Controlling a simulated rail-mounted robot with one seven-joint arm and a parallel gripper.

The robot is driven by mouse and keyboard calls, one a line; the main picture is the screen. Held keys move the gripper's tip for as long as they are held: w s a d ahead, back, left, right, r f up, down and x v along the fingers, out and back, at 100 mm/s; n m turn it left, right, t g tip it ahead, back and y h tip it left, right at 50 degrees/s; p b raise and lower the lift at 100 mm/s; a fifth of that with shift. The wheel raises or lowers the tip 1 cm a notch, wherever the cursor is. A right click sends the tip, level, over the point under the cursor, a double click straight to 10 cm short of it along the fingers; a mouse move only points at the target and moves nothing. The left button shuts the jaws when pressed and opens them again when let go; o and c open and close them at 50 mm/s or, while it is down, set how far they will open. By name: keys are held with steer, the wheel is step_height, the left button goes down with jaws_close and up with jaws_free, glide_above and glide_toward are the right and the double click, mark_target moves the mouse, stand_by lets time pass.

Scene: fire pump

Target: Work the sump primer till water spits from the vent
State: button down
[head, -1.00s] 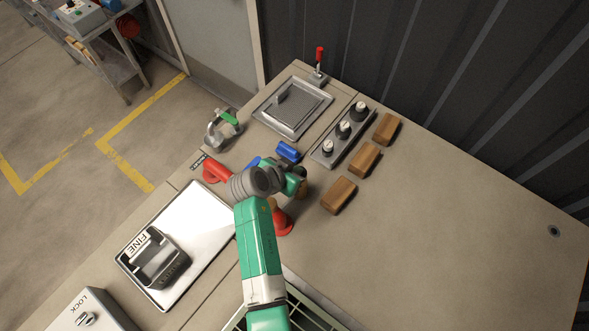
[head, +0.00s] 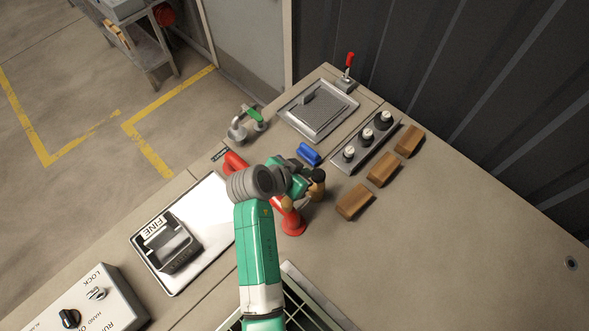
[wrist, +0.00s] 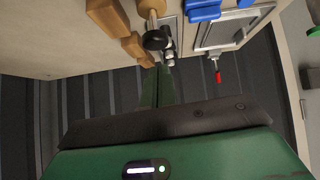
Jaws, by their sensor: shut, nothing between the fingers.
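My gripper (wrist: 162,72) is shut and empty. In the head view its green body (head: 294,180) is partly hidden behind my grey wrist, among red, blue and black-tipped wooden parts. In the wrist view a wooden handle with a black end (wrist: 155,38) stands close by the fingertips; I cannot tell whether they touch. A red-handled lever (head: 347,70) stands upright at the back of the bench and also shows in the wrist view (wrist: 216,72). A small tap with a green handle (head: 247,124) stands at the left edge. I cannot tell which part is the primer or the vent.
A grey framed tray (head: 310,124) and a strip of three knobs (head: 367,143) lie behind my gripper. Three wooden blocks (head: 382,169) sit to the right. A white plate (head: 217,224) with a "FINE" box (head: 165,245) lies front left.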

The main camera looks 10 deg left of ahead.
steer(key=v, duration=0.5)
steer(key=shift+w+r, duration=0.1)
stand_by(1.0)
steer(key=w+d+r+n+t+y, duration=0.15)
steer(key=r+t, duration=0.25)
steer(key=r, duration=1.1)
steer(key=w+d+r+n+t+y, duration=0.15)
steer(key=r+t, duration=0.35)
steer(key=r, duration=1)
steer(key=s+d+r+n+t+y, duration=0.1)
steer(key=s+r+t, duration=0.2)
steer(key=s+r, duration=0.35)
steer(key=s+d+r+n+t+y, duration=0.1)
steer(key=s+r+t, duration=0.25)
steer(key=r, duration=0.65)
steer(key=s+d+r+n+t+y, duration=0.1)
steer(key=s+r+n+t, duration=0.1)
steer(key=s+r, duration=0.45)
step_height(320, 180, up, 18)
steer(key=p, duration=1.6)
steer(key=shift+w+a, duration=0.15)
steer(key=shift+w, duration=0.15)
